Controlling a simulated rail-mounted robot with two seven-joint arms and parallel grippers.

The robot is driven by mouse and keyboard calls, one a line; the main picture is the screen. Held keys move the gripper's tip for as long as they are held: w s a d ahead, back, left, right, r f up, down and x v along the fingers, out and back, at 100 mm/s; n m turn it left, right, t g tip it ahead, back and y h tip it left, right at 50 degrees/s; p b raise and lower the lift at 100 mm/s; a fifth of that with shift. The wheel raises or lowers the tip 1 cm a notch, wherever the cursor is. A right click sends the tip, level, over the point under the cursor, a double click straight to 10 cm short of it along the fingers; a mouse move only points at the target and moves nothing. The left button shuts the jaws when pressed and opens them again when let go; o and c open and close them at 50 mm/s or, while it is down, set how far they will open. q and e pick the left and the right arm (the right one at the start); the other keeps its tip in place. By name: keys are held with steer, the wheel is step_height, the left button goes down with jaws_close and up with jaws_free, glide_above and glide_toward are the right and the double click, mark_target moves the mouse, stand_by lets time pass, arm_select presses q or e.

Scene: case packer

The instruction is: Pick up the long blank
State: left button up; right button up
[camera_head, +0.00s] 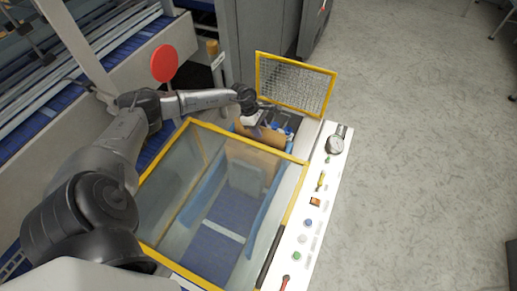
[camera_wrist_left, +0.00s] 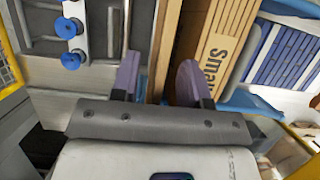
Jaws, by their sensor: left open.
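Brown cardboard blanks stand on edge in the machine's far bay in the head view; one brown face (camera_head: 262,135) shows just below my gripper. In the left wrist view the printed cardboard (camera_wrist_left: 222,42) runs up the middle right, with thin brown board edges (camera_wrist_left: 167,35) beside it. My left gripper (camera_head: 256,122) reaches over the machine to these blanks. Its two purple fingers are apart in the left wrist view (camera_wrist_left: 158,82); brown board edges lie in the gap between them. I cannot tell whether either finger touches the cardboard. My right gripper is not in view.
A yellow-framed clear cover (camera_head: 205,190) lies in front of the bay. A yellow-framed mesh guard (camera_head: 294,84) stands behind it. A white control panel (camera_head: 312,215) with buttons runs along the right. Blue suction cups (camera_wrist_left: 70,42) are left of the fingers. A red disc (camera_head: 164,63) stands near my arm.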

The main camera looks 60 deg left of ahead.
arm_select(q)
steer(key=shift+c, duration=0.3)
jaws_close()
steer(key=shift+r, duration=0.1)
